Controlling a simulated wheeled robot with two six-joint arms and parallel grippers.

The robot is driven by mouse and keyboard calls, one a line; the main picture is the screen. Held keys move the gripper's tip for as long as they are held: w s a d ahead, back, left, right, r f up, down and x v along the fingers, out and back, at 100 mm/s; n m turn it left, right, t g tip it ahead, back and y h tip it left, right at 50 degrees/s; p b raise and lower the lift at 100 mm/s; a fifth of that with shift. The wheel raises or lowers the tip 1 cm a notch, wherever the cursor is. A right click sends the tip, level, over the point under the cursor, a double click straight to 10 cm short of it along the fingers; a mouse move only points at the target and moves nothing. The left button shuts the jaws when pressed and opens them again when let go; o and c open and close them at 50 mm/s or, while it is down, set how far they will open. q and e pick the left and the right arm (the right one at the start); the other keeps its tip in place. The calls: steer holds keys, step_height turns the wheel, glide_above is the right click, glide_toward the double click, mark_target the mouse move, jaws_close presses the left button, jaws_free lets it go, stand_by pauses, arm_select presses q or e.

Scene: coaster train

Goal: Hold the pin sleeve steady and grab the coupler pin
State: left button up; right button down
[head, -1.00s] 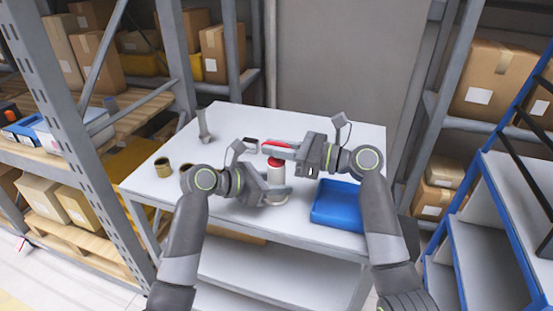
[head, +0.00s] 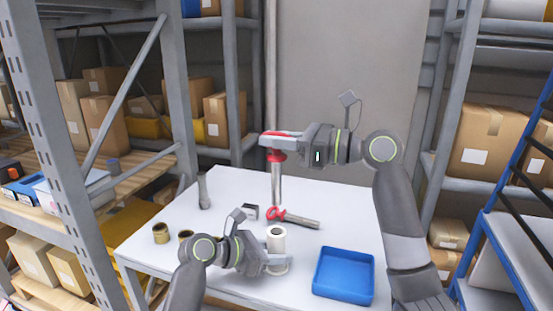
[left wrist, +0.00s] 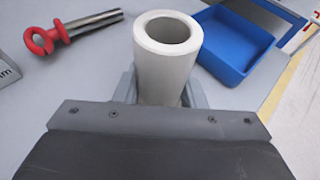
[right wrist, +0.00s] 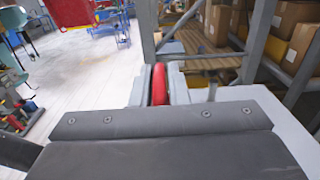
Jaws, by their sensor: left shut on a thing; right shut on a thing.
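The pin sleeve (head: 276,240) is a white upright tube on the table, with its open top showing in the left wrist view (left wrist: 168,35). My left gripper (head: 277,266) is shut around it, low down. The coupler pin (head: 276,185) is a steel rod with a red head, hanging upright above the table, behind and above the sleeve and apart from it. My right gripper (head: 276,137) is shut on its red head, which shows between the fingers in the right wrist view (right wrist: 159,84). The steel shank is hidden in that view.
Another red-ringed steel pin (head: 297,218) lies on the table (head: 330,210) behind the sleeve. A blue tray (head: 343,275) is at the right front. Brass bushings (head: 161,233), a grey upright part (head: 203,190) and a small dark block (head: 250,212) are left.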

arm_select(q)
steer(key=o, duration=1.1)
